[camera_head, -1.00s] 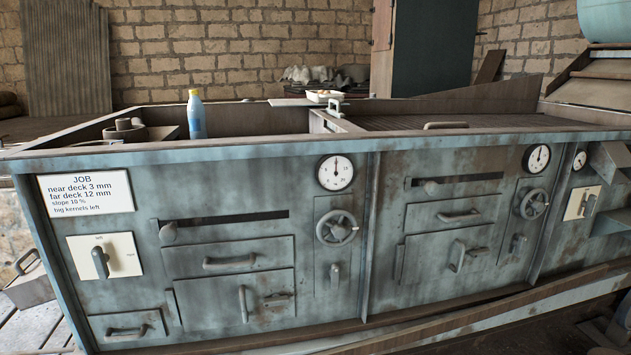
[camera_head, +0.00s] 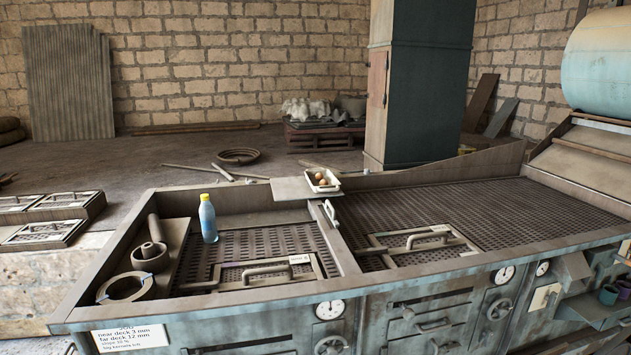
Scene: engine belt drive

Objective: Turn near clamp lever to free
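Neither of my grippers is in view. The machine's front panel (camera_head: 395,306) shows only its upper strip along the bottom edge. The left handwheel (camera_head: 331,346) is cut by the bottom edge, under a round white dial (camera_head: 330,310); whatever lies below it is out of frame. The right handwheel (camera_head: 499,309) shows under its own dial (camera_head: 504,275). I cannot tell which part is the near clamp lever, and no lever below the left handwheel is visible. A pale upright handle (camera_head: 330,212) stands on the divider between the two decks.
The left deck (camera_head: 240,244) and right deck (camera_head: 440,205) are perforated, with framed handles on them. A blue bottle (camera_head: 208,220), a ring (camera_head: 126,288) and a white tray (camera_head: 322,180) with small round items sit on the machine. A job card (camera_head: 130,337) is on the front.

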